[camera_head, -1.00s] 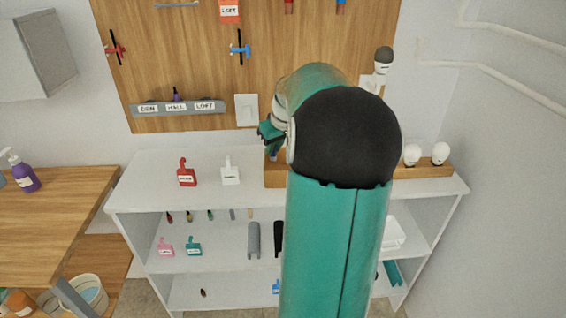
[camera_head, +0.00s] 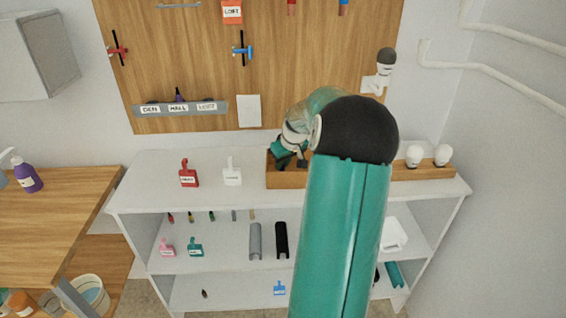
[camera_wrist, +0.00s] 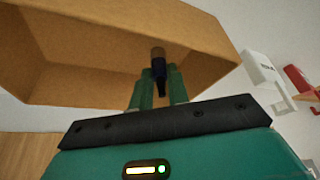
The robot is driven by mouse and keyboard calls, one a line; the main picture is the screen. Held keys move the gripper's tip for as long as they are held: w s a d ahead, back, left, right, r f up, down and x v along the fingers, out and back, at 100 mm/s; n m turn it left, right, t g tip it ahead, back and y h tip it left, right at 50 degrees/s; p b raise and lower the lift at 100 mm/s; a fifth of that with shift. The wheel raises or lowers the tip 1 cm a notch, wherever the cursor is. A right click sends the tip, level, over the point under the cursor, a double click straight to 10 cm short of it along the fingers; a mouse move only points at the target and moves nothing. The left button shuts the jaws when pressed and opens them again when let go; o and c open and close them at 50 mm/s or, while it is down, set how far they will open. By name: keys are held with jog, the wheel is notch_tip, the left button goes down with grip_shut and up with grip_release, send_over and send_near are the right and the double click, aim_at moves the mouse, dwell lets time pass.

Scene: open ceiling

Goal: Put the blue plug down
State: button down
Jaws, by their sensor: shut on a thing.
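My gripper (camera_head: 285,155) is over the long wooden tray (camera_head: 290,181) at the back of the white shelf's top. In the wrist view my gripper (camera_wrist: 157,88) has its teal fingers shut on the blue plug (camera_wrist: 159,68), a small dark blue piece with a tan-brown end. The plug shows against the inside of the wooden tray (camera_wrist: 70,97). I cannot tell whether it touches the tray's floor. In the head view the plug is not clearly visible, and my arm hides the tray's middle.
A grey strip labelled DEN, HALL, LOFT (camera_head: 160,111) is on the wooden wall board. The shelf top's left end is clear.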

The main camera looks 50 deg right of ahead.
jog(key=shift+f, duration=0.2)
jog(key=c, duration=1.4)
grip_release()
jog(key=shift+o, duration=0.2)
jog(key=shift+r, duration=0.1)
jog(key=v, duration=1.2)
jog(key=w+a+r+n, duration=0.1)
jog(key=a+r, duration=0.1)
jog(key=a, duration=1.2)
jog(key=w+a+r+n, duration=0.1)
jog(key=w+a+r, duration=0.15)
jog(key=a, duration=1.15)
jog(key=s+a+f, duration=0.1)
jog(key=s+a, duration=0.5)
jog(key=a, duration=0.3)
jog(key=s+a+f+n+t+y, duration=0.1)
jog(key=s+a, duration=0.6)
jog(key=a, duration=0.2)
jog(key=shift+a+f+n, duration=0.25)
jog(key=shift+f+n, duration=0.05)
jog(key=shift+f, duration=0.1)
